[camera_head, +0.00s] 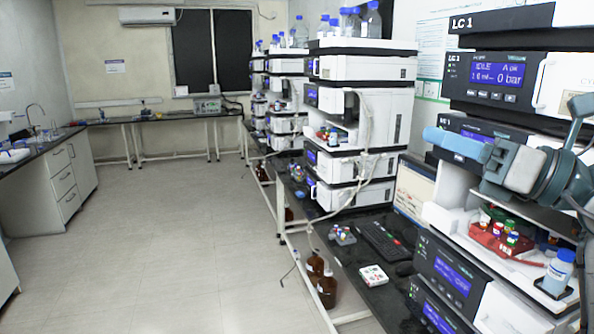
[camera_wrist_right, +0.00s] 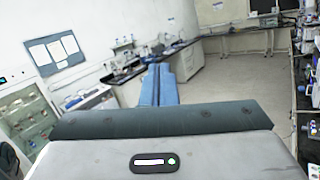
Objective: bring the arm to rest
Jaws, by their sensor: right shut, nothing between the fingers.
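My right arm (camera_head: 572,165) comes in from the right edge of the head view, in front of the near LC 1 stack. My right gripper (camera_head: 430,136) points left, with its blue fingers held level in the air. In the right wrist view the blue fingers (camera_wrist_right: 158,72) lie side by side, shut, with nothing between them. The gripper covers part of the near stack behind it. My left gripper is in neither view.
The near LC 1 stack (camera_head: 500,85) holds a red vial tray (camera_head: 500,238) and a blue-capped bottle (camera_head: 557,272) on its open shelf, below my arm. A keyboard (camera_head: 384,243) lies on the dark bench. More stacks (camera_head: 360,68) stand behind. The floor (camera_head: 170,240) at left is clear.

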